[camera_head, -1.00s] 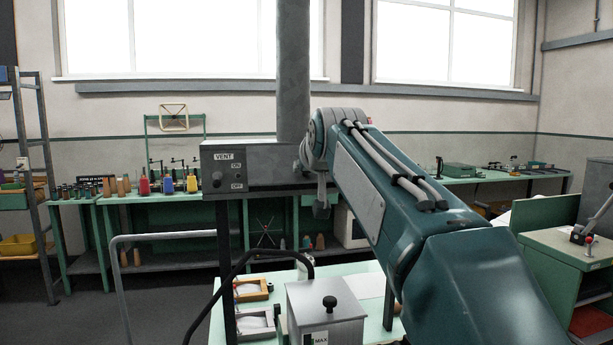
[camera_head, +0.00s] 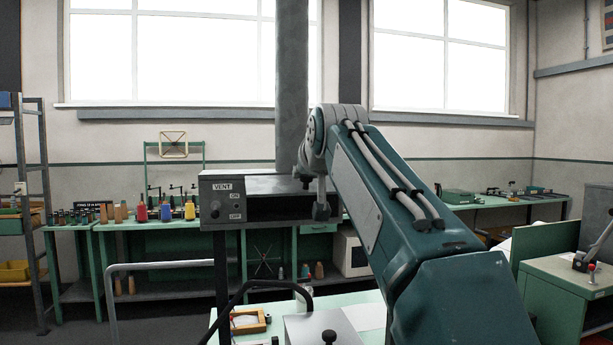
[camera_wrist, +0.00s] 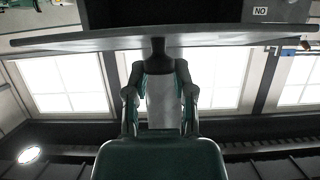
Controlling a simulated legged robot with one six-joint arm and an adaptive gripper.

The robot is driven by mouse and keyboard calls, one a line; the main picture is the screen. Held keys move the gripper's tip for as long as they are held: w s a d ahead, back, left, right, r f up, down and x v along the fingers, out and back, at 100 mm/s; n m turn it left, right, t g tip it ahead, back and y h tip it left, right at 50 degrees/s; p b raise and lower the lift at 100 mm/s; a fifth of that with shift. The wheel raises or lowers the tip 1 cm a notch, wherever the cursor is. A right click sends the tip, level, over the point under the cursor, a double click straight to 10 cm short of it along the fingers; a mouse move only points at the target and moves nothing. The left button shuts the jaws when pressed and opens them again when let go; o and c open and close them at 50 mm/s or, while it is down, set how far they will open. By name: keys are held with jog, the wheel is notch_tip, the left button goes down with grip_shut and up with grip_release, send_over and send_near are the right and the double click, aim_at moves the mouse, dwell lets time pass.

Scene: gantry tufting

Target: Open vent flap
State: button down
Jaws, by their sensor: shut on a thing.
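The grey vent box (camera_head: 222,203) is left of centre in the head view, with VENT, ON and OFF labels and a dark knob. Its grey flap (camera_head: 265,186) is raised and tilted, with a dark opening below it. In the wrist view, which is upside down, the flap (camera_wrist: 80,40) shows nearly edge-on as a long panel. My gripper (camera_wrist: 157,70) is shut on the flap's dark handle (camera_wrist: 157,48) at the panel's edge. In the head view, my wrist partly hides my gripper (camera_head: 305,182) and the box's right side.
A grey duct (camera_head: 292,80) rises above the box. A lidded metal container (camera_head: 325,330) and a wooden frame (camera_head: 250,320) are on the bench below. A grey rail (camera_head: 165,266) stands at lower left. A green cabinet (camera_head: 570,295) is at right.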

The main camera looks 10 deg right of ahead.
jog(key=shift+c, duration=2.1)
grip_release()
jog(key=shift+a, duration=0.1)
jog(key=v, duration=1.2)
jog(key=shift+f, duration=0.15)
jog(key=s+f+g, duration=0.2)
jog(key=s+f, duration=0.5)
jog(key=f, duration=0.7)
jog(key=s+f+g, duration=0.3)
jog(key=s+f, duration=0.5)
jog(key=f, duration=0.6)
jog(key=s+f+g, duration=0.3)
jog(key=s+f, duration=0.4)
jog(key=f, duration=0.8)
jog(key=shift+s, duration=0.3)
